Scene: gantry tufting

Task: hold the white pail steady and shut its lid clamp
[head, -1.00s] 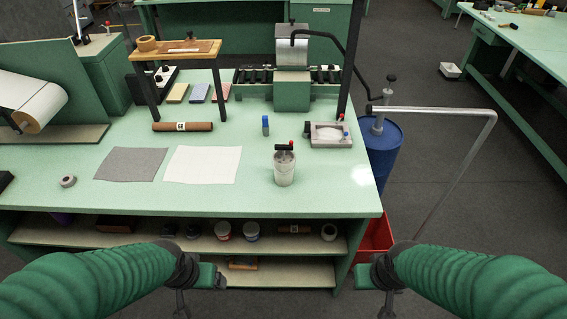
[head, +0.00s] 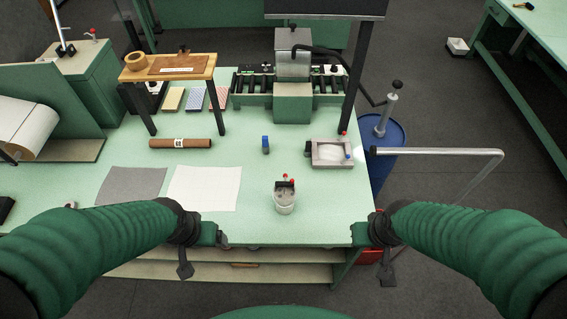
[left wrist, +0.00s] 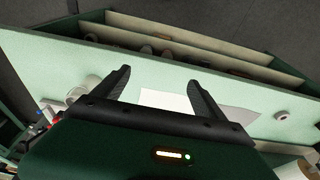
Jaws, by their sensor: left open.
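The white pail (head: 284,203) stands upright near the front edge of the bench in the head view. Its lid clamp (head: 285,184), a dark bar with red-tipped parts, sits on top; whether it is shut is too small to tell. A pale round form that looks like the pail (left wrist: 83,88) shows in the left wrist view. My left gripper (head: 223,240) is left of the pail, apart from it. Its fingers (left wrist: 158,76) are open and empty. My right gripper (head: 361,240) is right of the pail, also apart; its finger opening is not clear.
A white sheet (head: 205,188) and a grey sheet (head: 132,186) lie left of the pail. A blue-capped bottle (head: 266,144) and a shallow tray (head: 316,154) stand behind it. A blue drum (head: 392,132) stands off the right edge. The bench around the pail is clear.

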